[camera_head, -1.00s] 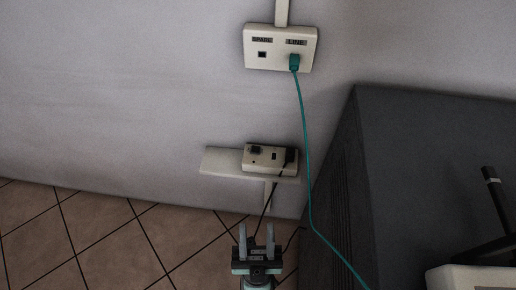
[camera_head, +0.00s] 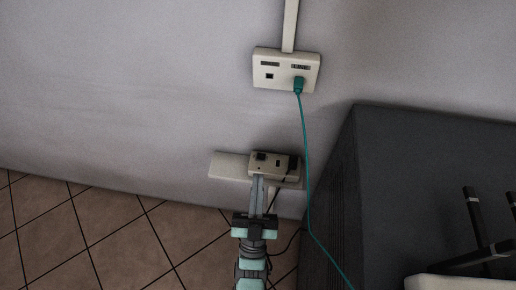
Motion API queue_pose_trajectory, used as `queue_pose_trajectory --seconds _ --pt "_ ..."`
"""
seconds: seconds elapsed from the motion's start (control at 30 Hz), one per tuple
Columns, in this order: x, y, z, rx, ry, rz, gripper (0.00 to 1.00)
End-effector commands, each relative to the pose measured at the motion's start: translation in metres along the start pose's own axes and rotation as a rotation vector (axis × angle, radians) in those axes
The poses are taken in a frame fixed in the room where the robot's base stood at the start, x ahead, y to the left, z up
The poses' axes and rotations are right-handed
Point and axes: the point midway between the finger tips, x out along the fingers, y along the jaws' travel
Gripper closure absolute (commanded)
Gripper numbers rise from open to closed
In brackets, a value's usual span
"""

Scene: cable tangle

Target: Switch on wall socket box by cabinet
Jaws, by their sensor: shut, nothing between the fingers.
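The wall socket box (camera_head: 284,163) is a cream box low on the wall beside the dark cabinet (camera_head: 425,190). Its face carries a dark switch (camera_head: 261,156) on the left and a small dark slot near the middle. A black plug (camera_head: 293,163) sits at its right end, with a black cable running down. My gripper (camera_head: 257,179) is shut and empty. Its fingertips are at the lower left edge of the box in the picture, just below the switch. I cannot tell whether they touch it.
Above, a wall outlet (camera_head: 286,69) labelled LINE holds a teal plug (camera_head: 298,86), whose teal cable (camera_head: 308,190) hangs down past the cabinet's left edge. Tiled floor (camera_head: 110,235) is clear at left.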

Motion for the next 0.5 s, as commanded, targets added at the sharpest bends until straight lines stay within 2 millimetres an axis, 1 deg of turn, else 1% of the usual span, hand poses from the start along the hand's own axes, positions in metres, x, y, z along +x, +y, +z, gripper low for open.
queue_pose_trajectory --seconds 0.03,0.2,0.33,0.5 --pt "0.017 -0.001 -0.001 0.002 -0.067 0.01 1.0" --pt "0.033 -0.001 0.034 0.011 -0.325 0.043 1.0" --pt "0.035 0.0 0.055 0.023 -0.519 0.071 1.0" --pt "0.025 0.001 0.075 0.042 -0.751 0.106 1.0"
